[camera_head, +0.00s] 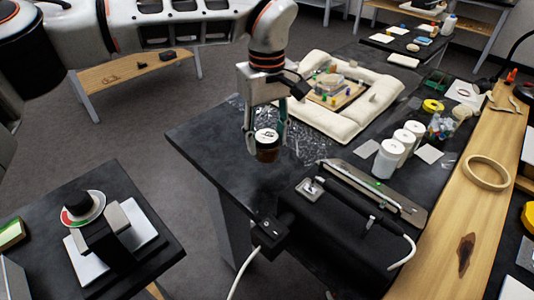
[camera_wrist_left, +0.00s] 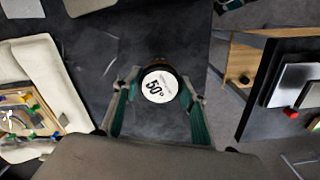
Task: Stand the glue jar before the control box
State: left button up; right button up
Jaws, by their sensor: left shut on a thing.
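The glue jar (camera_head: 267,154) is a small brown jar with a white printed lid. My left gripper (camera_head: 266,141) is shut around its sides and holds it upright over the left part of the dark table. Whether its base touches the table is hard to tell. In the left wrist view the jar's lid (camera_wrist_left: 158,86) faces the camera between the two green-padded fingers (camera_wrist_left: 158,98). My right gripper is not in view.
A long black device (camera_head: 335,235) with a metal bar lies right of the box. White jars (camera_head: 388,158) stand right. Bare dark tabletop (camera_head: 215,140) lies left of the jar.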

aim_at(267, 154)
pick_arm(q)
jog(key=shift+f, duration=2.45)
jog(key=shift+f, duration=0.1)
jog(key=o, duration=1.4)
jog(key=shift+f, duration=0.1)
jog(key=shift+c, duration=0.2)
notch_tip(267, 154, up, 12)
jog(key=shift+f+p, duration=0.1)
jog(key=shift+p, duration=0.25)
jog(key=shift+r, duration=0.3)
